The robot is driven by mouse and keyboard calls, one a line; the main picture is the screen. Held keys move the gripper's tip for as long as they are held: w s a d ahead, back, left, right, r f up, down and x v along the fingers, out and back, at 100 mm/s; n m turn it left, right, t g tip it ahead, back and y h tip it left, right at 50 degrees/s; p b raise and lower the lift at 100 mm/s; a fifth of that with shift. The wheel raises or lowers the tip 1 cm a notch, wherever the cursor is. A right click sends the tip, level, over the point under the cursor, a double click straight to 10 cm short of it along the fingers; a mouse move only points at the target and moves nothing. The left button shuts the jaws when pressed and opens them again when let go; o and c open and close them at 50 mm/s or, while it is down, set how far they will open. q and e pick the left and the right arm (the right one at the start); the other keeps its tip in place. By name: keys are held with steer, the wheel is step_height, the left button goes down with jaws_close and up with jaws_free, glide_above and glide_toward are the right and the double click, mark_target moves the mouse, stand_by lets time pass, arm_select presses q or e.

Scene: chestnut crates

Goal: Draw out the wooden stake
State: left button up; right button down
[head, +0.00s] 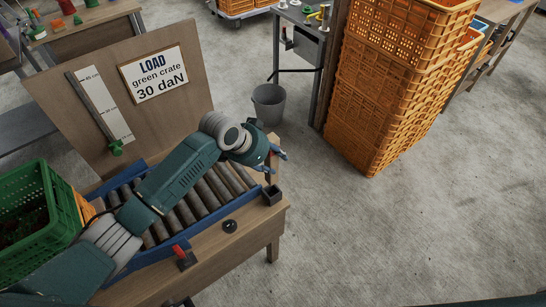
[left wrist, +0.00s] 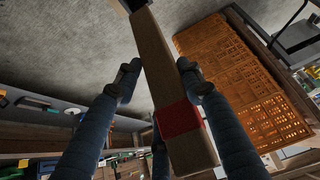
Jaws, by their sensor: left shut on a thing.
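The wooden stake (left wrist: 165,75) is a brown square bar with a red band, seen in the left wrist view. In the head view a short part of the stake (head: 273,172) shows at the right end of the roller table. My left gripper (head: 273,158) is at the stake there, above a small dark square socket (head: 272,195). In the left wrist view the fingers of my left gripper (left wrist: 158,75) lie on either side of the stake, shut on it. Whether the stake's lower end is inside the socket is hard to tell. My right gripper is not in view.
A green crate (head: 45,212) with dark contents stands on the left of the roller conveyor (head: 205,195). A board with a load sign (head: 155,75) rises behind it. A red lever (head: 180,252) is at the front. The floor at right is clear.

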mark_target(269, 178)
arm_select(q)
steer(key=shift+f+b, duration=1.05)
steer(key=shift+f, duration=1.05)
steer(key=shift+p, duration=0.75)
steer(key=shift+f+b, duration=0.6)
steer(key=shift+f, duration=0.25)
steer(key=shift+f+b, duration=1.55)
steer(key=shift+f, duration=0.85)
steer(key=o, duration=1.4)
steer(key=shift+c, duration=0.2)
